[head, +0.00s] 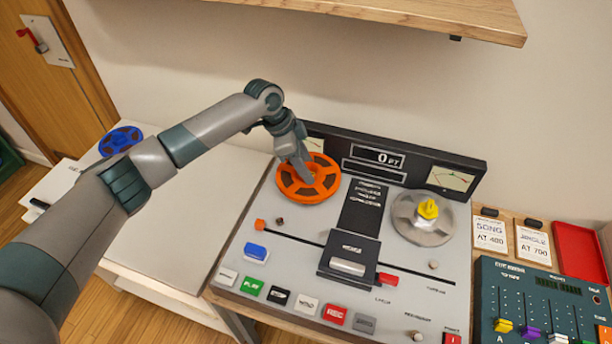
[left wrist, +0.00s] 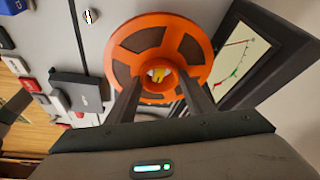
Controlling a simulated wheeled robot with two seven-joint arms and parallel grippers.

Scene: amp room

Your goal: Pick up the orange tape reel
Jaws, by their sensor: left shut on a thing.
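The orange tape reel (head: 322,181) is at the upper left of the tape machine's deck, below the left meter. In the left wrist view the orange reel (left wrist: 140,21) fills the upper middle, with a yellow piece (left wrist: 159,75) at its hub. My left gripper (head: 306,181) reaches down over the reel from the left and is shut on it. In the left wrist view the two fingers of my left gripper (left wrist: 162,90) lie at the near part of the reel. Whether the reel is clear of the deck I cannot tell. My right gripper is not in view.
The tape machine (head: 416,291) has a grey reel with a yellow knob (head: 428,209) on its right. A blue reel (head: 121,140) lies on the left worktop (head: 190,222). A shelf (head: 420,22) overhangs the wall. A mixer (head: 540,298) and red tray (head: 580,251) stand right.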

